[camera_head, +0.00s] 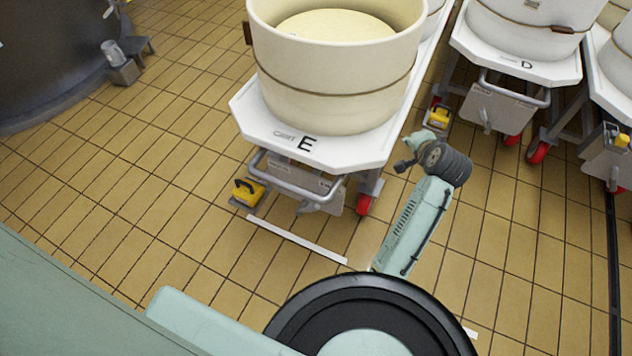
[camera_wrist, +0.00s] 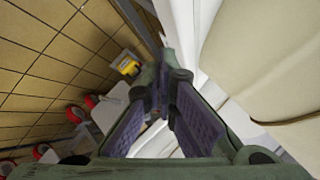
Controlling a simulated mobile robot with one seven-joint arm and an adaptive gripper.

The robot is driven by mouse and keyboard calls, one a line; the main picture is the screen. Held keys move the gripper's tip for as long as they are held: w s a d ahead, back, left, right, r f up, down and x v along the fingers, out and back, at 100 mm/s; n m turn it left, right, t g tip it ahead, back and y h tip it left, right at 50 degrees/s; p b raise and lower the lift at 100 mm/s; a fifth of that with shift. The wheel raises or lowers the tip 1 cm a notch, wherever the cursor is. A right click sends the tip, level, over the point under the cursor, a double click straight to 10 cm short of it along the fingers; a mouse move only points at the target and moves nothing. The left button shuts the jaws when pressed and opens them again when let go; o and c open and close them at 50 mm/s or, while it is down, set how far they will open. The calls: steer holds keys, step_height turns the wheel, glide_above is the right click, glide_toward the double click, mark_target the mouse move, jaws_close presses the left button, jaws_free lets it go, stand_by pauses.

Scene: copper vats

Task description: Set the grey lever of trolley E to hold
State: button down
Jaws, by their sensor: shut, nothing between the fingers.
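Trolley E (camera_head: 262,128) is a white platform marked "E" that carries a large cream tub (camera_head: 340,95). Below its front edge are a grey tubular handle (camera_head: 295,188) and a grey box. A small grey lever-like part (camera_head: 308,206) shows at the bottom of the handle; its setting cannot be read. My gripper (camera_head: 408,152) is at the right side of trolley E, apart from the handle and box. In the wrist view my gripper (camera_wrist: 166,75) has its fingers together with nothing held, close to white and cream surfaces. The lever cannot be made out there.
A yellow pedal (camera_head: 248,191) and red wheel (camera_head: 364,204) are under trolley E. Trolley D (camera_head: 505,64) stands to the right, with another trolley beyond. A dark vat (camera_head: 45,60) stands at the left. The tiled floor before trolley E is clear, with a white strip (camera_head: 295,240).

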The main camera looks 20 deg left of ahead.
steer(key=s+a+f+m+g+y, duration=0.2)
steer(key=s+f+m+g+y, duration=0.4)
steer(key=s+f, duration=0.5)
steer(key=s+a+f+m+g+y, duration=0.1)
steer(key=s+a+f+m+y, duration=0.15)
steer(key=s+f+m, duration=0.8)
steer(key=n+p, duration=0.1)
steer(key=n, duration=0.1)
glide_toward(308, 208)
steer(key=shift+y, duration=0.45)
steer(key=shift+w+a+f, duration=0.15)
steer(key=shift+a+f, duration=0.15)
steer(key=shift+f, duration=0.3)
steer(key=shift+w+a+f, duration=0.15)
steer(key=shift+a+f, duration=0.2)
steer(key=shift+f, duration=0.2)
steer(key=shift+w+a+f, duration=0.1)
steer(key=shift+a+f, duration=0.2)
steer(key=shift+f, duration=0.3)
